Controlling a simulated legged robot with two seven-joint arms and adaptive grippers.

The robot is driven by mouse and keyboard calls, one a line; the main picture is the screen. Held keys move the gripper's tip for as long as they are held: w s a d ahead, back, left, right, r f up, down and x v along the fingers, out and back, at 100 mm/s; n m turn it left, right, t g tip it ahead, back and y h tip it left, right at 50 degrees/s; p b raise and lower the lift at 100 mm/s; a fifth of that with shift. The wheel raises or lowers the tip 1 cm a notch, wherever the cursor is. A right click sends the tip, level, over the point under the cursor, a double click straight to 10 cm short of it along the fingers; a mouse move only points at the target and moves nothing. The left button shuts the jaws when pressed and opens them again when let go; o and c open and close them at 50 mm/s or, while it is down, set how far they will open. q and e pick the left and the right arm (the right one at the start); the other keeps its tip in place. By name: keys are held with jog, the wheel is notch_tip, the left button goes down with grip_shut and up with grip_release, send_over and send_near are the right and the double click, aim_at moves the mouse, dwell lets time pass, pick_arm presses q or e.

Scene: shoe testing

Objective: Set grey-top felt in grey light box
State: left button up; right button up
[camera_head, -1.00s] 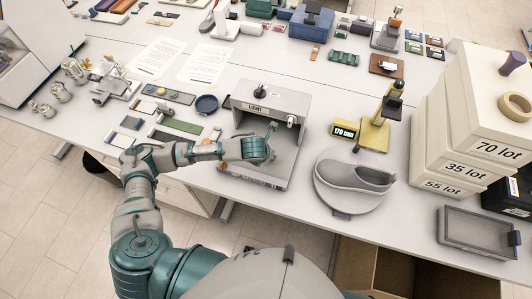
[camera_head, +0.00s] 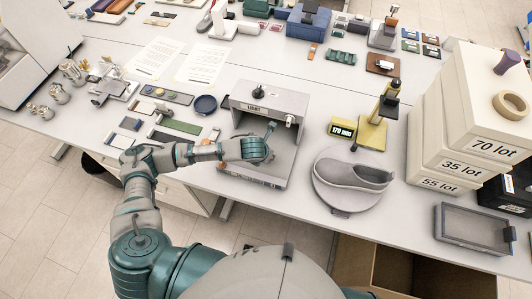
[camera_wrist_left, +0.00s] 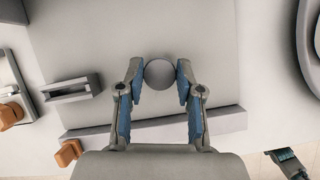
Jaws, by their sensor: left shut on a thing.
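The grey light box (camera_head: 268,99), marked LIGHT, stands open at the front near the table's front edge. My left gripper (camera_head: 270,147) reaches over its floor plate. In the left wrist view my left gripper (camera_wrist_left: 159,82) is shut on a round grey piece, the grey-top felt (camera_wrist_left: 159,73), seen from above over the light box's pale floor (camera_wrist_left: 90,40). I cannot tell whether the felt touches that floor. In the head view the hand hides the felt.
A round stand (camera_head: 348,199) with a grey shoe (camera_head: 353,174) is right of the box. A yellow gauge (camera_head: 373,132) stands behind it. Stacked lot boxes (camera_head: 450,150) and a grey tray (camera_head: 476,260) are farther right. A dark blue dish (camera_head: 205,104) and flat strips lie left.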

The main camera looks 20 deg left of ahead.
pick_arm(q)
jog(key=shift+a+f, duration=0.1)
jog(key=shift+a, duration=0.15)
jog(key=shift+a+f, duration=0.2)
jog(key=shift+f, duration=0.35)
jog(key=shift+d+f, duration=0.25)
jog(key=shift+f, duration=0.15)
jog(key=o, duration=0.8)
jog(key=shift+a, duration=0.15)
pick_arm(e)
jog(key=shift+a+f, duration=0.2)
jog(key=shift+a, duration=0.1)
pick_arm(q)
jog(key=v, duration=1.2)
pick_arm(e)
jog(key=shift+a, duration=0.1)
